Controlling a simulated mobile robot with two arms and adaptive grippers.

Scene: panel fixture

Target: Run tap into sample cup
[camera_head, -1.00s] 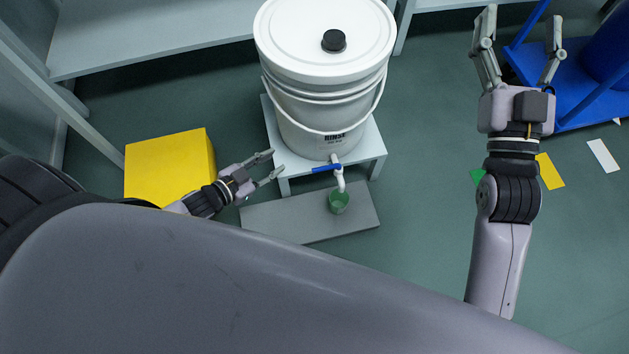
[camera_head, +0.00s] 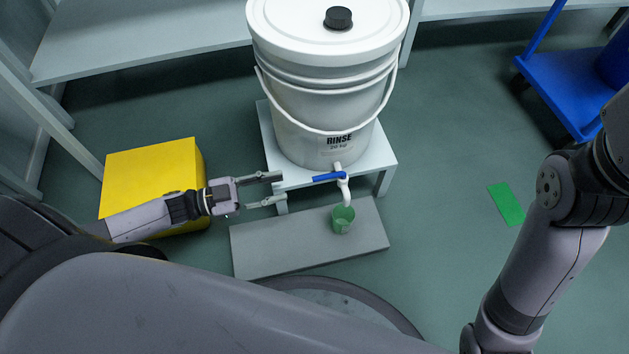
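A white bucket (camera_head: 325,90) labelled RINSE stands on a small white stand (camera_head: 266,125). A white tap with a blue lever (camera_head: 328,176) sticks out low on its front, the lever pointing left. A green cup (camera_head: 342,219) stands upright on a grey slab (camera_head: 275,247), under the curved spout (camera_head: 345,194). No stream of water is visible. My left gripper (camera_head: 279,188) is open and empty, its fingers pointing right, left of the lever and apart from it. My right arm comes up at the right edge; its gripper is out of the picture.
A yellow box (camera_head: 150,180) stands behind my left forearm. A blue cart (camera_head: 570,85) is at the upper right, and a green patch (camera_head: 506,204) lies on the floor. Pale shelves (camera_head: 140,40) run along the back. Open floor lies right of the bucket.

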